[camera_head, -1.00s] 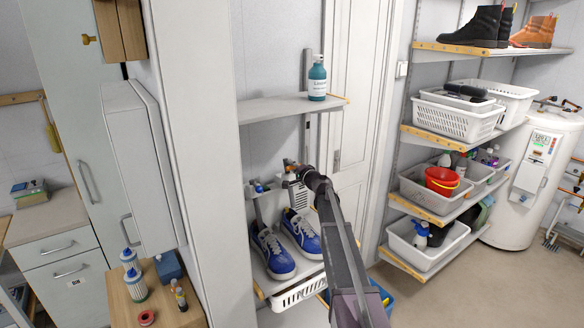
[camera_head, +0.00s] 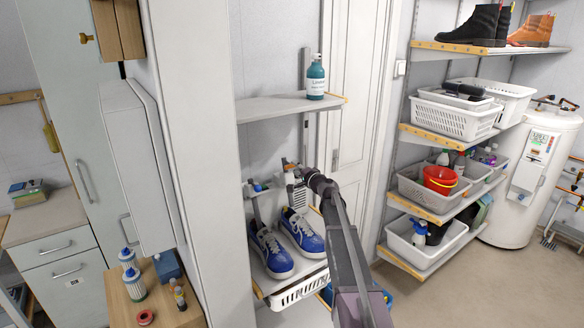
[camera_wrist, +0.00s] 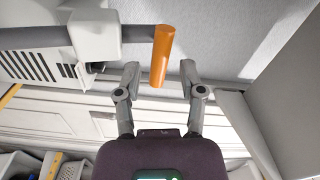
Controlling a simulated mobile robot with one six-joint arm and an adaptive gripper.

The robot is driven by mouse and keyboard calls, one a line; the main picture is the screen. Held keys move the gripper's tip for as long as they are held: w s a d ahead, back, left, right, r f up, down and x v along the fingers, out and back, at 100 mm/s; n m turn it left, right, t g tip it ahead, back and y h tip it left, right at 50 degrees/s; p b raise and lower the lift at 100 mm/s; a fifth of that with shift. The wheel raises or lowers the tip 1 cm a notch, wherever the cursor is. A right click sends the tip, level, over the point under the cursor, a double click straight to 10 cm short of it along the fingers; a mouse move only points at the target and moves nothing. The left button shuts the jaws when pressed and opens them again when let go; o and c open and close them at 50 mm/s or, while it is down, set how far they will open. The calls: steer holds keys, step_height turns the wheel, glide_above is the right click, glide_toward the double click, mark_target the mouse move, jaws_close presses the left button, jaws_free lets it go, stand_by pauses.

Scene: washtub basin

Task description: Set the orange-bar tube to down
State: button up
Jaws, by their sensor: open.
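An orange bar (camera_wrist: 161,56) shows in the wrist view at the end of a grey tube (camera_wrist: 137,34). The tube runs out of a white fitting (camera_wrist: 95,36) on the left. The bar stands across the tube, its near end pointing toward my gripper (camera_wrist: 160,72). My gripper is open, with one finger on each side of the bar's near end and visible gaps to both. In the head view my gripper (camera_head: 291,172) is at the wall above the blue shoes, small and partly hidden by my arm.
Blue shoes (camera_head: 272,254) stand on a low shelf below my gripper. A shelf (camera_head: 275,108) with a teal bottle (camera_head: 316,77) is above it. A white door (camera_head: 352,100) is just right. In the wrist view, a white vented unit (camera_wrist: 40,65) is left and a grey panel (camera_wrist: 285,110) right.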

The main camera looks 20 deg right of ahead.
steer(key=v, duration=0.8)
steer(key=shift+r, duration=0.1)
steer(key=c, duration=0.5)
steer(key=shift+r+p, duration=0.15)
steer(key=shift+p, duration=0.15)
jaws_close()
step_height(320, 180, up, 11)
steer(key=w+n+g+h+p, duration=0.1)
steer(key=n+g+p, duration=0.3)
steer(key=n+p, duration=1.1)
steer(key=p, duration=0.3)
steer(key=shift+w+a+n+g+h+p, duration=0.15)
steer(key=shift+a+n+g+h+p, duration=0.15)
steer(key=shift+g, duration=0.1)
